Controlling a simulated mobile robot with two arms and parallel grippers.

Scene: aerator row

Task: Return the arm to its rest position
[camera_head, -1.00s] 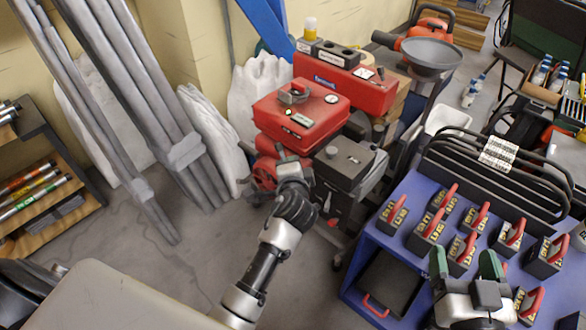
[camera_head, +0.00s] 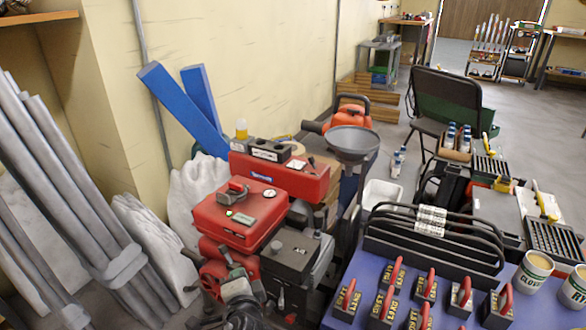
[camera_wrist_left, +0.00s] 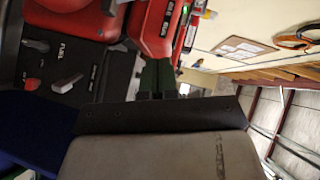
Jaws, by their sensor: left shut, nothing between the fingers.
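My left arm comes in at the bottom of the head view, in front of the red machine (camera_head: 246,219). Its left gripper (camera_head: 228,256) is partly lost against the machine's lower red part. In the left wrist view the dark green fingers (camera_wrist_left: 157,76) are together, with nothing visible between them. A red housing (camera_wrist_left: 160,30) and a black panel marked FUEL (camera_wrist_left: 75,70) lie beyond the fingers; I cannot tell if they touch. My right gripper is out of view.
A blue table (camera_head: 352,268) at the right holds several black weights with red handles (camera_head: 427,287) and a black rack (camera_head: 430,240). Grey pipes (camera_head: 65,180) lean on the left. A funnel (camera_head: 352,140) stands behind the machine. Open floor shows at the back right.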

